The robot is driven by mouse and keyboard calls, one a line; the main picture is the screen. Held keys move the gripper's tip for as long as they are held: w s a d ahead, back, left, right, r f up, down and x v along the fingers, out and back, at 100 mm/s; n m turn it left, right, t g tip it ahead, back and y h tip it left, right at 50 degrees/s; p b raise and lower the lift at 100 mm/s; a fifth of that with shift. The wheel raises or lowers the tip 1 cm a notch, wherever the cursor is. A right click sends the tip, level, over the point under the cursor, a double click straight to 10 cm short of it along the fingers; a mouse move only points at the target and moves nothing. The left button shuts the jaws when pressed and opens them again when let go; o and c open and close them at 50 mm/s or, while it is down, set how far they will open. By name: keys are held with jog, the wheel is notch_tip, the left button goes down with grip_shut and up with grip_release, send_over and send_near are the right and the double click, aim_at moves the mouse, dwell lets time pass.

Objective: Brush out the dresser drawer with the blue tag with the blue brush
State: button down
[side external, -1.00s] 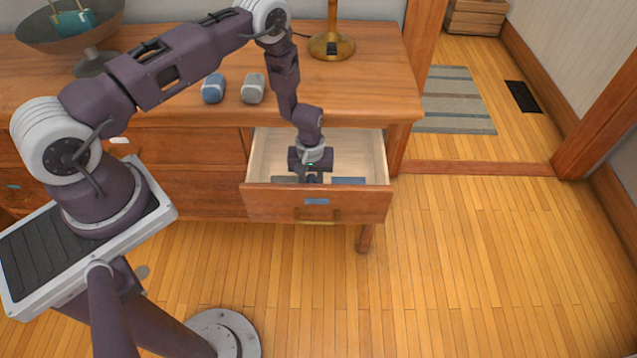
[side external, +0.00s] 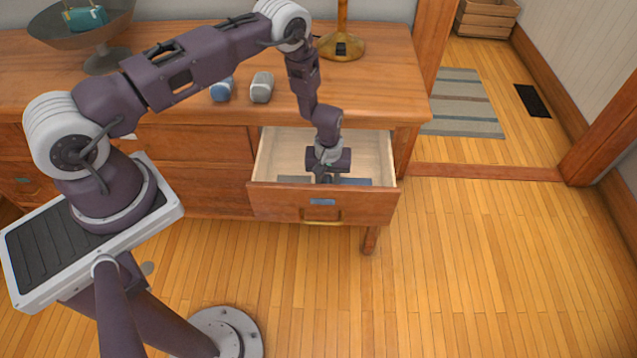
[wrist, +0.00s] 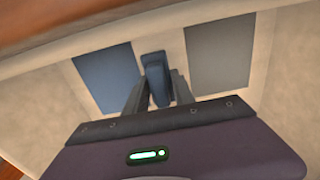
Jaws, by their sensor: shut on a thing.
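The open drawer (side external: 281,202) has a blue tag (side external: 322,202) on its front. My gripper (side external: 323,178) is down inside this drawer, near its front wall. In the wrist view my gripper (wrist: 158,98) is shut on a small dark blue block, seemingly the blue brush (wrist: 155,72). Its bristles are hidden, and I cannot tell whether it touches the drawer floor. A flat blue panel (wrist: 107,76) lies left of it and a flat grey panel (wrist: 222,50) lies right of it in the wrist view.
The drawer walls surround my gripper closely. The floor to the right is clear.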

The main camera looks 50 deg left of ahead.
jog(key=shift+w+d, duration=0.9)
jog(key=shift+d, duration=0.05)
jog(key=shift+s+a, duration=2.75)
jog(key=shift+w+d+r, duration=0.45)
jog(key=shift+r, duration=0.4)
jog(key=shift+w+d+r, duration=0.5)
jog(key=shift+r, duration=0.3)
jog(key=shift+w+d+r, duration=0.45)
jog(key=shift+r, duration=0.4)
notch_tip(320, 180, up, 11)
